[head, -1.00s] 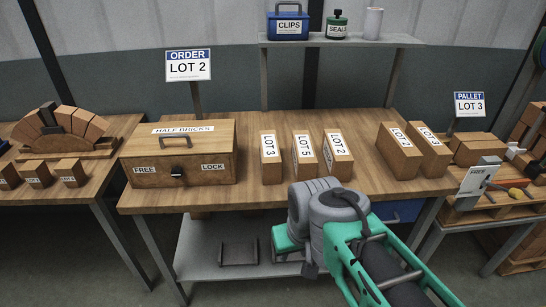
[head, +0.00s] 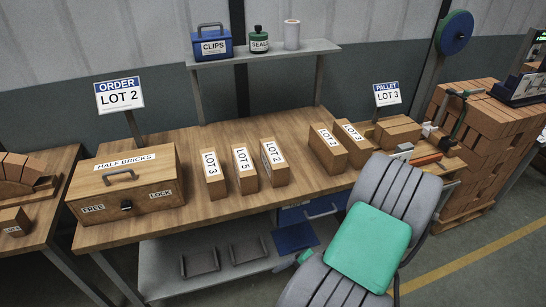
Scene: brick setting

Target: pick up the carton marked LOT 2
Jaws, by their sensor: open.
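Two brown cartons on the wooden bench (head: 230,215) carry a LOT 2 label. One LOT 2 carton (head: 275,164) stands at the right end of a row of three, beside the LOT 5 carton (head: 245,172) and the LOT 3 carton (head: 213,176). The other LOT 2 carton (head: 327,150) stands further right, next to a second LOT 3 carton (head: 354,143). An order sign (head: 119,96) at the back left reads LOT 2. My arm crosses the lower right of the head view, and my gripper does not show. No carton is held in view.
A wooden box marked HALF BRICKS (head: 125,182) stands on the bench's left. A pallet sign (head: 387,94) reads LOT 3 near loose bricks and tools at right. A raised shelf (head: 265,52) holds a blue CLIPS box, a SEALS jar and a roll.

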